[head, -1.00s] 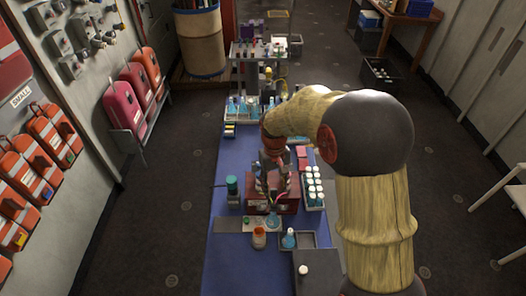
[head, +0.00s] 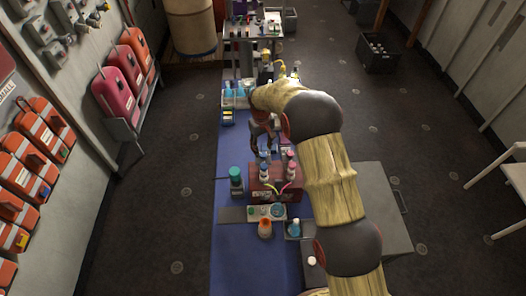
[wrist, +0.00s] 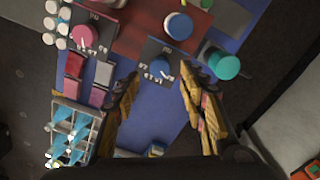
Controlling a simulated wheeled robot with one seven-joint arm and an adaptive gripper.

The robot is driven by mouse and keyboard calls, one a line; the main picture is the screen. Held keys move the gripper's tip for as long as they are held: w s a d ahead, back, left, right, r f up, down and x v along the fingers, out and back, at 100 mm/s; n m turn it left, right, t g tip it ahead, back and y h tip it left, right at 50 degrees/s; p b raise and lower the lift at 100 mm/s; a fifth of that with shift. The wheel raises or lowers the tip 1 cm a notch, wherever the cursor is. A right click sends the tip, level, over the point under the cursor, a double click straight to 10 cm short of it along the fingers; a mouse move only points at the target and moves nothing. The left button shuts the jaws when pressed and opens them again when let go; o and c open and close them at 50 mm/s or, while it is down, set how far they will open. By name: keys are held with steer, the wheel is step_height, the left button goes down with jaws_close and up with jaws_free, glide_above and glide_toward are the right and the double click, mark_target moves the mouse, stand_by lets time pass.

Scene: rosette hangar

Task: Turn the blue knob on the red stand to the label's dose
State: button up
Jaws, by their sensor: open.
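The red stand (head: 262,190) is on the blue table in the head view, and its red top (wrist: 130,40) shows in the wrist view. A round blue knob (wrist: 178,26) sits at the stand's dark plate, with a smaller blue round part (wrist: 160,68) beside white marks near the plate's lower edge. A pink knob (wrist: 85,36) is on another dark plate to the left. I cannot read the label or dose marks. My gripper (wrist: 160,92) is open and empty, its fingers apart below the blue knob in the wrist view. In the head view my gripper (head: 264,138) is beyond the stand.
A teal-capped bottle (head: 236,180) stands left of the stand; its cap (wrist: 228,67) shows close by in the wrist view. White-capped vials (wrist: 52,24) and a rack of blue flasks (wrist: 72,130) are at the left. An orange-topped jar (head: 265,228) stands in front of the stand.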

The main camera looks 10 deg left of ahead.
mark_target(263, 154)
steer(key=shift+f, duration=1.9)
steer(key=shift+c, duration=0.2)
jaws_close()
